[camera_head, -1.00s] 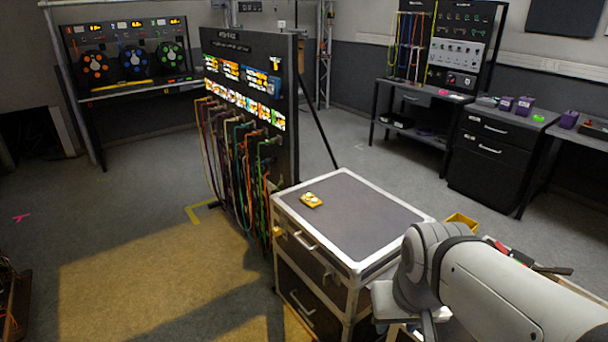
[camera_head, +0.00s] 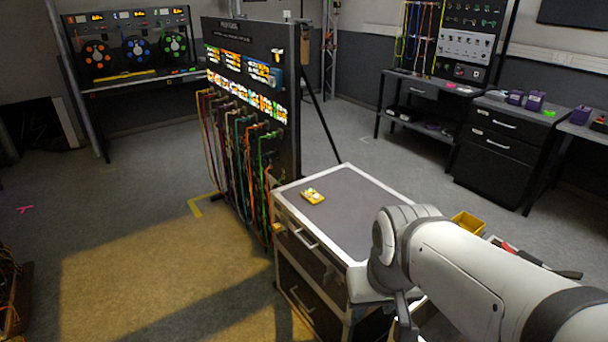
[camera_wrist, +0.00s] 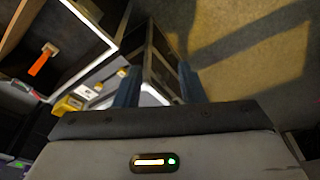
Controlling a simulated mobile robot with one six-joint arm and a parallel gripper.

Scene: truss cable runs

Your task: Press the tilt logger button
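A small yellow device (camera_head: 312,196) with pale round spots on top lies near the back left corner of the dark case top (camera_head: 352,212). It may be the tilt logger; no label is readable and I cannot make out which spot is a button. My gripper (camera_wrist: 160,86) shows in the wrist view with its two bluish fingers apart and nothing between them. In the head view my arm reaches in from the lower right, beside the case's front right corner, and the gripper itself is not clearly seen. The gripper is apart from the yellow device.
The case has pale metal edges and drawers. A tall black panel (camera_head: 240,60) hung with many cables stands behind it on the left. A yellow bin (camera_head: 467,223) is right of the case. Benches and a dark cabinet (camera_head: 497,165) stand at the back right. Floor at left is open.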

